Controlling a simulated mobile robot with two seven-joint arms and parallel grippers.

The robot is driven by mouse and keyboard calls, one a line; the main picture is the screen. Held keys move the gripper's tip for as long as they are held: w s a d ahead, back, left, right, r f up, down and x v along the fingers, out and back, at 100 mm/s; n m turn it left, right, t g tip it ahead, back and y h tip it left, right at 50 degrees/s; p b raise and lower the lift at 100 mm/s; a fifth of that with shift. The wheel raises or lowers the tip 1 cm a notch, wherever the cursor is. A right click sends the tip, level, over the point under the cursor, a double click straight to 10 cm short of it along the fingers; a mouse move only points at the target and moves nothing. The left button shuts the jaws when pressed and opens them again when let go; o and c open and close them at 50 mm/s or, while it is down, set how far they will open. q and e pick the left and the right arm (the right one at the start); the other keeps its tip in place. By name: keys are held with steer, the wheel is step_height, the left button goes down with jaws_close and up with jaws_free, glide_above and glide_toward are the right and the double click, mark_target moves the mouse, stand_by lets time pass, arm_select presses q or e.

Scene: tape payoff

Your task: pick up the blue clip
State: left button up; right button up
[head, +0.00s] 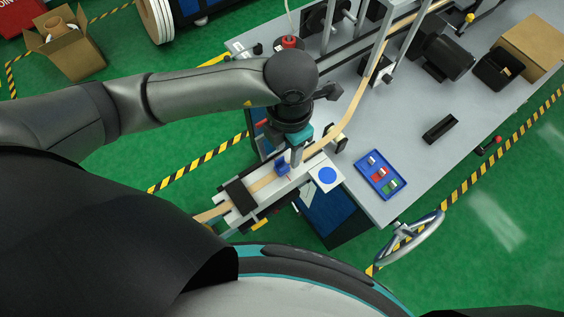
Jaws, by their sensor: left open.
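A small blue clip (282,167) sits on the tan tape in the white track fixture (300,172) at the near left corner of the table. My left gripper (296,158) points down right beside the clip, at its upper right in the head view. The gripper is open; its fingers are small here, and I cannot tell whether they touch the clip. My right gripper is out of view.
A blue tray (364,171) with several small coloured pieces lies on the grey table (410,100). A white card with a blue disc (327,176) lies beside the track. The tan tape (356,103) curves up to the frame behind.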

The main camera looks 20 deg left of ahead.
mark_target(286, 160)
arm_select(q)
steer(key=shift+w+a+f, duration=0.1)
steer(key=shift+f, duration=2.8)
jaws_close()
